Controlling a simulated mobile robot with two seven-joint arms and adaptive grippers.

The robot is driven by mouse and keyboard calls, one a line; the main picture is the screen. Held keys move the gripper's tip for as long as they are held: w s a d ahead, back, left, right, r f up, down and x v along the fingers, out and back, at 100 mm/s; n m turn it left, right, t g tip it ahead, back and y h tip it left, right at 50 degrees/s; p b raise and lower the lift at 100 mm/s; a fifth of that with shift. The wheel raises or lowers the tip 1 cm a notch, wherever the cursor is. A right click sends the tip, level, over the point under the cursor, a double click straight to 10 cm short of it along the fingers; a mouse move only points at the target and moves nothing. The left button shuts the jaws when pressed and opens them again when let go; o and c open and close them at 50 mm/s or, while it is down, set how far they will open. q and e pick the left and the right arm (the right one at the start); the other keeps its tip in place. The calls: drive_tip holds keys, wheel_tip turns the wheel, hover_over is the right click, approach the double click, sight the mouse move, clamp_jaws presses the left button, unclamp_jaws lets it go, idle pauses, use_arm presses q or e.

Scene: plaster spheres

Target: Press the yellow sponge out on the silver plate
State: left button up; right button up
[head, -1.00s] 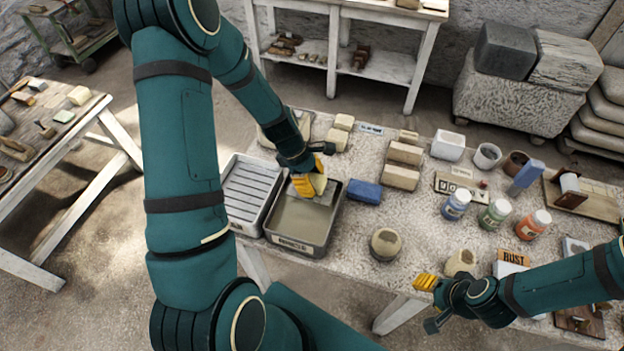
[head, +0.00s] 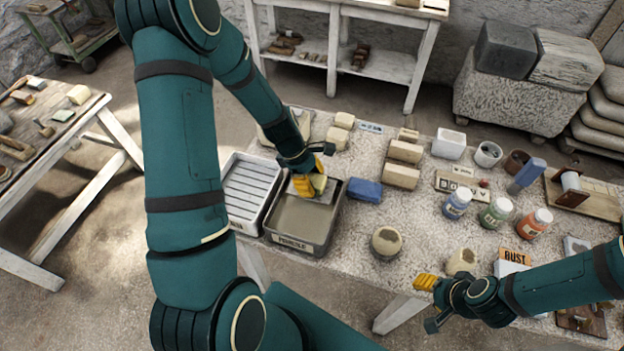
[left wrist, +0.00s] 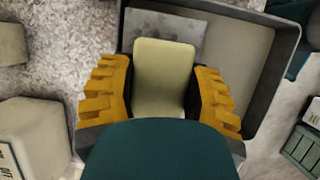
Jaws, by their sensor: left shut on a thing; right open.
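My left gripper (head: 311,178) is shut on the pale yellow sponge (head: 320,184) over the grey basin (head: 309,232). The silver plate (head: 332,188) lies at the far end of the basin, directly under the sponge. In the left wrist view the sponge (left wrist: 163,70) stands between the two yellow fingers, in front of the mottled plate (left wrist: 140,24). Its lower end is close to the plate; I cannot tell whether they touch. My right gripper (head: 429,303) is open and empty past the table's front edge.
A ribbed light tray (head: 250,190) stands left of the basin, and a blue block (head: 365,190) lies right of it. A round pot (head: 386,243) stands near the front edge. Blue, green and orange jars (head: 534,224) stand further right.

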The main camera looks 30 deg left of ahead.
use_arm(q)
drive_tip(key=shift+s+f+b, duration=0.1)
drive_tip(key=shift+f+b, duration=0.25)
drive_tip(key=shift+f, duration=0.25)
idle(1.4)
drive_tip(key=shift+r+p, duration=0.55)
drive_tip(key=shift+r, duration=0.05)
drive_tip(key=shift+r+p, duration=2.5)
drive_tip(key=shift+r, duration=0.5)
